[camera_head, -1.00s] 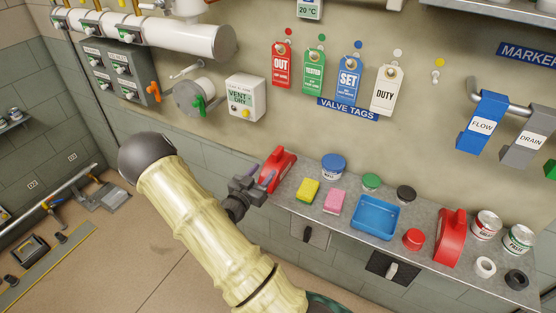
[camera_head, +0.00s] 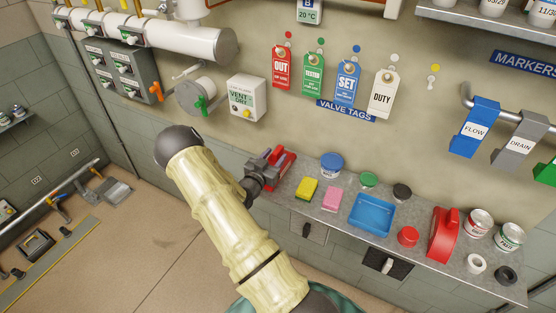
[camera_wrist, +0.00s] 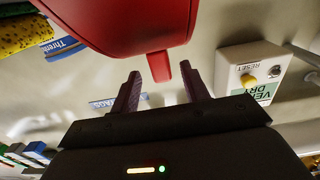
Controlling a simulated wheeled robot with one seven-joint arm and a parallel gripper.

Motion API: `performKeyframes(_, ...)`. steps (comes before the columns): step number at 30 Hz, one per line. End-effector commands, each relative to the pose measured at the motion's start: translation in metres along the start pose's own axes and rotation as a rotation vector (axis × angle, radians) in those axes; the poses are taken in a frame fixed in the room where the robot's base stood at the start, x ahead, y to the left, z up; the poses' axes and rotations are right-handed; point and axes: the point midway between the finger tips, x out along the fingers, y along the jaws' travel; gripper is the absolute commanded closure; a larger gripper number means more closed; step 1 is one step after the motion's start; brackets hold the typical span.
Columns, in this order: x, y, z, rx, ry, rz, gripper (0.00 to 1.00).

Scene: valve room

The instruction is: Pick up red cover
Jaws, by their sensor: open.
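A red cover (camera_head: 287,164) stands at the left end of the grey shelf, against the wall, partly hidden behind my gripper (camera_head: 270,167). In the wrist view my gripper (camera_wrist: 160,72) is open. The red cover (camera_wrist: 125,22) fills the top of that view, and a narrow red tab on it shows between the two dark fingertips. A clear gap shows on each side of the tab. I cannot tell if it is touched. A second red piece of similar shape (camera_head: 443,236) stands further right on the shelf.
The grey shelf (camera_head: 338,219) also holds a yellow sponge (camera_head: 306,189), a pink block (camera_head: 331,199), a blue tray (camera_head: 371,214) and several tins and lids. A vent-dry box (camera_head: 246,98) and hanging valve tags (camera_head: 314,75) are on the wall above.

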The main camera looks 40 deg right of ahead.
Motion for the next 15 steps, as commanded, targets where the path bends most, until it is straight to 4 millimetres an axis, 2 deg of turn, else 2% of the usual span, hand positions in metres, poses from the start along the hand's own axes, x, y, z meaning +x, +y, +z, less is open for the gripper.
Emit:
performKeyframes(1, 0.007, -0.001, -0.005, 0.0, 0.001, 0.001, 0.55)
performKeyframes(7, 0.032, -0.002, -0.002, 0.0, 0.0, 0.0, 0.55)
performKeyframes(15, 0.036, -0.002, 0.001, 0.0, -0.001, 0.001, 0.55)
